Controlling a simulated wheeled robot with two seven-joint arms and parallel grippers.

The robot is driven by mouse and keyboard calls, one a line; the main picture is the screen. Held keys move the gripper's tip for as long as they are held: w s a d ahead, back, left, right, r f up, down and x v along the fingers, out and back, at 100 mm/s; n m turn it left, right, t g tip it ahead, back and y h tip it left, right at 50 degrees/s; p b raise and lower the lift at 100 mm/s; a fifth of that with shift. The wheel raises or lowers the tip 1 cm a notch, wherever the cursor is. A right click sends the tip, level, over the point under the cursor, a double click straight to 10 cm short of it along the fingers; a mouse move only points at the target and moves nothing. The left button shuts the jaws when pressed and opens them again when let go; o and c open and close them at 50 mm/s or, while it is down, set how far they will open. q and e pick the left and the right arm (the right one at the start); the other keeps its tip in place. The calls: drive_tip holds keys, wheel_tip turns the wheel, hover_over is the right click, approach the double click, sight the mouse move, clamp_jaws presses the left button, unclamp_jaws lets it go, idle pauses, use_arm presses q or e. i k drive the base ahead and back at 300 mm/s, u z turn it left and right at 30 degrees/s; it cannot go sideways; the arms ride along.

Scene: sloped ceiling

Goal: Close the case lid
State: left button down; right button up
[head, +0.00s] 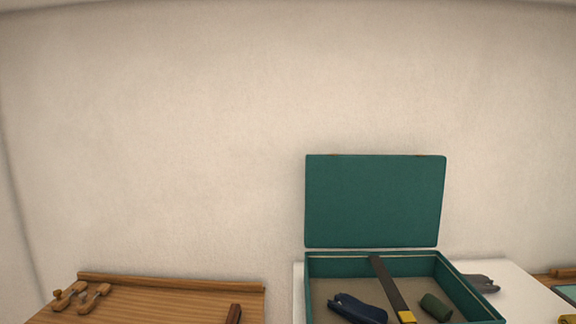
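A teal case (470,287) stands at the lower right of the head view. Its lid (375,200) is open and upright at the back, with the wall behind it. Inside the case lie a dark blue tool (358,308), a dark bar (390,284) with a yellow end, and a small green roll (436,307). The front of the case is cut off by the bottom edge of the picture. Neither of my grippers is in view.
The case rests on a white surface (518,284). A dark grey object (482,283) lies just right of the case. At left is a wooden board (175,300) with wooden-handled tools (95,298) and a brown block (233,314). The wall is bare.

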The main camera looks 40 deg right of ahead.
sight(352, 200)
drive_tip(key=z, duration=0.4)
drive_tip(key=i, duration=0.7)
drive_tip(key=z, duration=1.15)
drive_tip(key=i, duration=0.5)
drive_tip(key=z, duration=0.6)
